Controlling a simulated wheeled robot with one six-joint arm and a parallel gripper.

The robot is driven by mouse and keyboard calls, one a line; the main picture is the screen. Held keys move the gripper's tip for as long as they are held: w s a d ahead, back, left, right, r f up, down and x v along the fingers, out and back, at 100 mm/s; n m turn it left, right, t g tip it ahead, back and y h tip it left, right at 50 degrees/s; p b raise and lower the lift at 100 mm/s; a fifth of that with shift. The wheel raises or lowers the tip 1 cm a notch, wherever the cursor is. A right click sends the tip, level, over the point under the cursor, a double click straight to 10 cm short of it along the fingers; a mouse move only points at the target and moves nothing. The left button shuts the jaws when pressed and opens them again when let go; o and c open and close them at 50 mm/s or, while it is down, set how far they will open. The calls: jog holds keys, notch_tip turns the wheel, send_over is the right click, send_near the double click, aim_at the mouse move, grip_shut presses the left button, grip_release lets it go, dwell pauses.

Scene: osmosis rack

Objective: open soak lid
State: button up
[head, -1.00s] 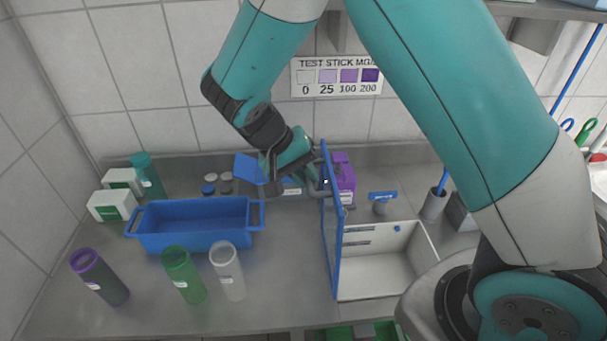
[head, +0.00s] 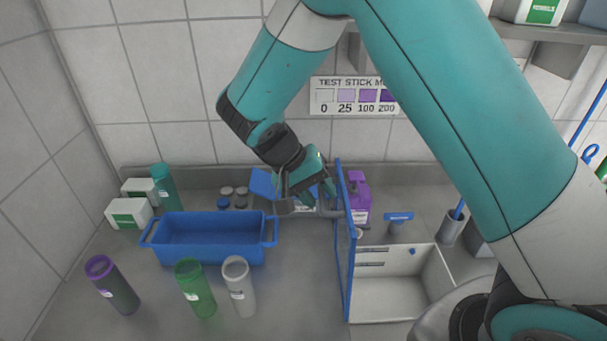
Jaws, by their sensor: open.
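The soak lid (head: 345,255) is a thin blue panel. It stands upright, seen nearly edge-on, along the left side of an open white soak box (head: 384,308). The inside of the box is exposed and looks empty. My gripper (head: 309,207) is open and empty, just left of the upper part of the lid. I cannot tell whether a finger touches the lid.
A blue tub (head: 208,250) stands left, with purple (head: 118,290), green (head: 197,292) and white (head: 240,290) bottles in front. A purple jug (head: 358,196) stands behind the lid. A blue-handled tool (head: 398,218) is behind the box. Counter between tub and lid is clear.

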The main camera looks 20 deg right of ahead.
jog(key=p+v, duration=0.4)
jog(key=v, duration=1.3)
jog(key=shift+w+f, duration=0.1)
jog(key=shift+f, duration=0.05)
jog(key=s+d+f+n+t+y+b, duration=0.35)
jog(key=s+d+f+n+b, duration=0.35)
jog(key=b, duration=0.5)
jog(key=s+a+f+n+y+b, duration=0.2)
jog(key=s+a+f+y+b, duration=0.1)
jog(key=s, duration=0.5)
jog(key=s+a+f+n+y+b, duration=0.2)
jog(key=s+a+f+y+b, duration=0.2)
jog(key=s, duration=0.4)
jog(key=shift+s+n+g, duration=0.2)
jog(key=shift+n+g, duration=0.1)
jog(key=shift+g, duration=0.15)
jog(key=shift+f, duration=0.15)
